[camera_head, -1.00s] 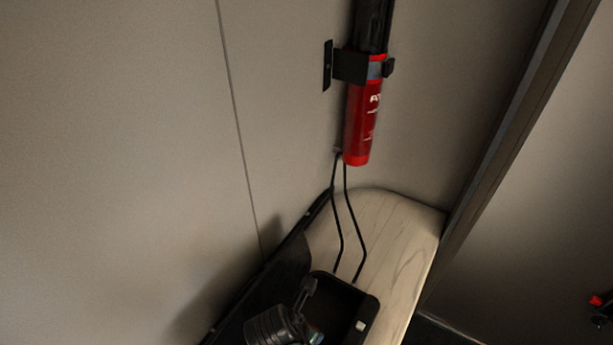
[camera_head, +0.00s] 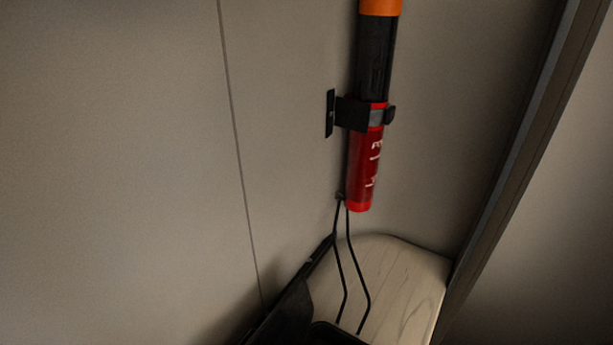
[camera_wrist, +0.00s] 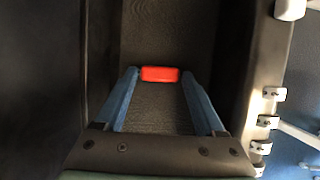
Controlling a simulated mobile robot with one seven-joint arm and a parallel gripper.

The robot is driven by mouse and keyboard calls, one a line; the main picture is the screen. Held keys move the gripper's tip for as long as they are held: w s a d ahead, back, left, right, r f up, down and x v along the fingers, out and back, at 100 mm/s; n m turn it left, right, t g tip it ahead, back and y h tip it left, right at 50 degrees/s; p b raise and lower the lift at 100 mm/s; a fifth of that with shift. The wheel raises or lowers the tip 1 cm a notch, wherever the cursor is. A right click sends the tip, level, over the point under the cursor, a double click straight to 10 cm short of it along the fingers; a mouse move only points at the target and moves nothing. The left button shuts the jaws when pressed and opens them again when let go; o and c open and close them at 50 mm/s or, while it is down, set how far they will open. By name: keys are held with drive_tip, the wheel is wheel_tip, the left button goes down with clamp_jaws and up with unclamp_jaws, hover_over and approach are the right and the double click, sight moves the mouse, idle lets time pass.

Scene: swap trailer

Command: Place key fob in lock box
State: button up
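In the wrist view, the two blue fingers of my gripper (camera_wrist: 159,72) stand well apart and reach forward over a dark grey surface. A small red-orange block (camera_wrist: 160,74) lies between the fingertips and almost fills the space there. It may be the key fob, but no detail on it shows. I cannot tell whether the fingertips touch it. My gripper is not in the head view. I cannot make out a lock box in either view.
In the head view, a red cylinder (camera_head: 366,165) hangs in a black wall bracket (camera_head: 352,113) above a pale wooden surface (camera_head: 402,280). A black tray edge (camera_head: 335,332) shows at the bottom. In the wrist view, dark walls flank the fingers, with white fittings (camera_wrist: 267,121) at right.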

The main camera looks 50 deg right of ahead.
drive_tip(key=shift+o, duration=1.1)
drive_tip(key=p+v, duration=0.2)
drive_tip(key=v, duration=1)
drive_tip(key=shift+r, duration=0.15)
